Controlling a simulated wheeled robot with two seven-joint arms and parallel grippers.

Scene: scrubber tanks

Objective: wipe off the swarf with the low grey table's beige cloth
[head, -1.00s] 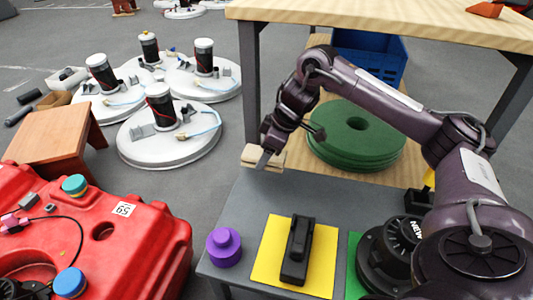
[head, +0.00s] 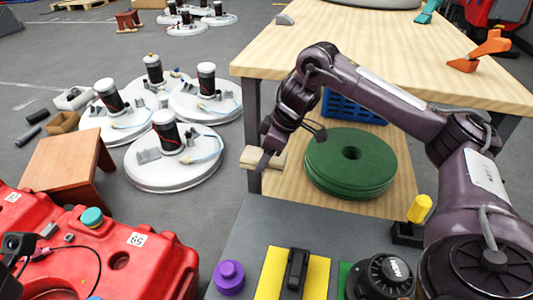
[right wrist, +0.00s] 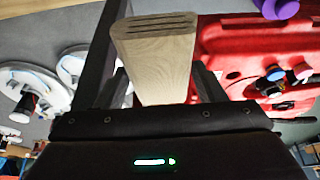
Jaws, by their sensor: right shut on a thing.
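My right gripper (head: 268,158) is shut on a beige, block-like folded piece, which I take for the cloth (head: 250,157). It is held in the air near the back left corner of the low grey table (head: 262,218). In the right wrist view, the cloth (right wrist: 155,60) stands out between the fingers, with layered slits at its far end. I cannot make out the swarf for certain; small grey bits (head: 48,230) lie on the red tank (head: 160,262). A dark part (head: 17,246) at the left edge may be my left gripper; its jaws cannot be made out.
A purple knob (head: 229,277), a yellow mat (head: 318,278) with a black piece and a black dial (head: 382,277) are at the grey table's front. Green discs (head: 350,165) lie behind it. A wooden stool (head: 62,165) and white discs (head: 172,165) stand left on the floor.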

